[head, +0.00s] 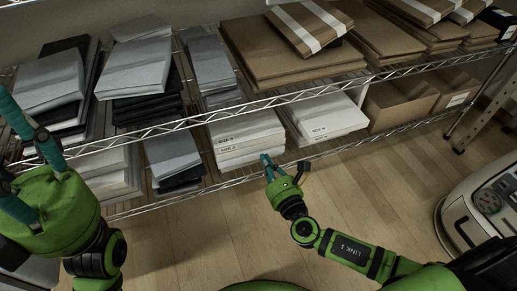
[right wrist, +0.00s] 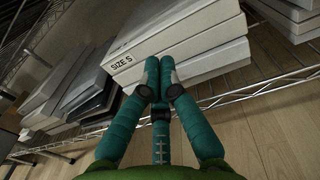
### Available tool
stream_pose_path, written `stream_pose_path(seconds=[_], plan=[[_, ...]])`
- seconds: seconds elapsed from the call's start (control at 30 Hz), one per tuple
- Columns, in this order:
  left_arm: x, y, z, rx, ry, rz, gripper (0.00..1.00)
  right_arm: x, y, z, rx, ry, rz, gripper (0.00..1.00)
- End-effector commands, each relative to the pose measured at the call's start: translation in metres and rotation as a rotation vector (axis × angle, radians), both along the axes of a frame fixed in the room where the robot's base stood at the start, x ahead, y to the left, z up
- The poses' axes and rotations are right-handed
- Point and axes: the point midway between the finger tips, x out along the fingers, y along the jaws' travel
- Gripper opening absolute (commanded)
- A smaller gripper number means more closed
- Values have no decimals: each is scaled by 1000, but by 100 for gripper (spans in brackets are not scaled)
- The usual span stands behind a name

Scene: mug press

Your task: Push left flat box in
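The left stack of white flat boxes (head: 240,128) sits on the lower wire shelf, with "SIZE" labels on its front faces. In the right wrist view, the box labelled SIZE S (right wrist: 180,42) lies straight ahead of my fingers. My right gripper (head: 267,162) is at the front lower right of this stack. Its teal fingers are closed together and hold nothing; in the right wrist view the fingertips (right wrist: 159,66) overlap the stack's front face. I cannot tell whether they touch it. My left gripper (head: 22,158) is at the far left, its fingers spread apart and empty.
A second white box stack (head: 325,116) stands right of the first, with brown cartons (head: 400,103) beyond. Grey and black packets (head: 172,155) lie to the left. The upper shelf's wire edge (head: 300,95) runs above.

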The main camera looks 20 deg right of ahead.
Motion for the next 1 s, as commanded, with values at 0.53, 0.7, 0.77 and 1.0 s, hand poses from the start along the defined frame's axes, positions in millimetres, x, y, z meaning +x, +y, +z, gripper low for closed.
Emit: stream_pose_path(seconds=[0.53, 0.7, 0.77, 1.0], plan=[[-2, -2, 9, 4, -58, 3, 40, 57, 5, 0, -1, 1, 0, 0], [-2, -2, 9, 5, -57, 3, 40, 57, 5, 0, -1, 1, 0, 0], [-2, -2, 9, 5, -57, 3, 40, 57, 5, 0, -1, 1, 0, 0], [-2, -2, 7, 6, -55, 3, 40, 81, 8, 0, 0, -1, -1, 0]])
